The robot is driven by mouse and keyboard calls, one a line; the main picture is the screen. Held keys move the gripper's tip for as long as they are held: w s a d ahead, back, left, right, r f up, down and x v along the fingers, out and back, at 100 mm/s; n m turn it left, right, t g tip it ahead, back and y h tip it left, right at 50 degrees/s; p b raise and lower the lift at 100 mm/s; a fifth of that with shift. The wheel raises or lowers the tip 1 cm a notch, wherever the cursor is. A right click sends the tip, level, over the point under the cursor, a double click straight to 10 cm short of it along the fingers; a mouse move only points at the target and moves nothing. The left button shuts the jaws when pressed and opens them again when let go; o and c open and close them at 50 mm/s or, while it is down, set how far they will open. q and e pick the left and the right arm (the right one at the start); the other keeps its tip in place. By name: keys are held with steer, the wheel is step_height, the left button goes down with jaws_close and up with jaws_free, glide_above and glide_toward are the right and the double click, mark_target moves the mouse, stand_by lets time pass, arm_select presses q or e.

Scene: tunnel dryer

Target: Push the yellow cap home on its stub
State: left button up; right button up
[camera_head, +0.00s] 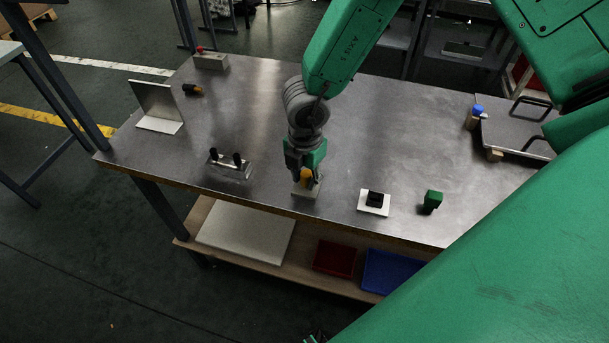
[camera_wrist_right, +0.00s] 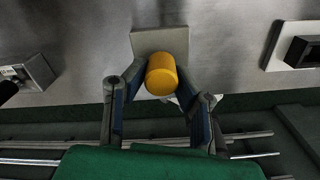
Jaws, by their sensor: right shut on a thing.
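The yellow cap (camera_head: 306,176) is near the front edge of the metal table, over a small pale block (camera_head: 305,191). In the right wrist view the cap (camera_wrist_right: 162,74) sits between the two fingers in front of the grey block (camera_wrist_right: 150,40). My right gripper (camera_head: 305,172) points down and is shut on the cap. It also shows in the wrist view (camera_wrist_right: 162,86), a finger on either side of the cap. The stub is hidden, so I cannot tell how far the cap sits on it. My left gripper is not in view.
A white plate with a black socket (camera_head: 374,201) and a green-topped piece (camera_head: 432,200) stand to the right. A block with two black knobs (camera_head: 230,167) stands to the left. An angled metal plate (camera_head: 158,107) is farther left. The table's front edge is close.

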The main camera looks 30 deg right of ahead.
mark_target(305, 175)
steer(key=shift+f+b, duration=0.35)
steer(key=shift+f, duration=0.15)
steer(key=o, duration=1)
steer(key=shift+r, duration=0.1)
steer(key=shift+r, duration=0.2)
step_height(305, 175, up, 11)
steer(key=shift+r, duration=0.2)
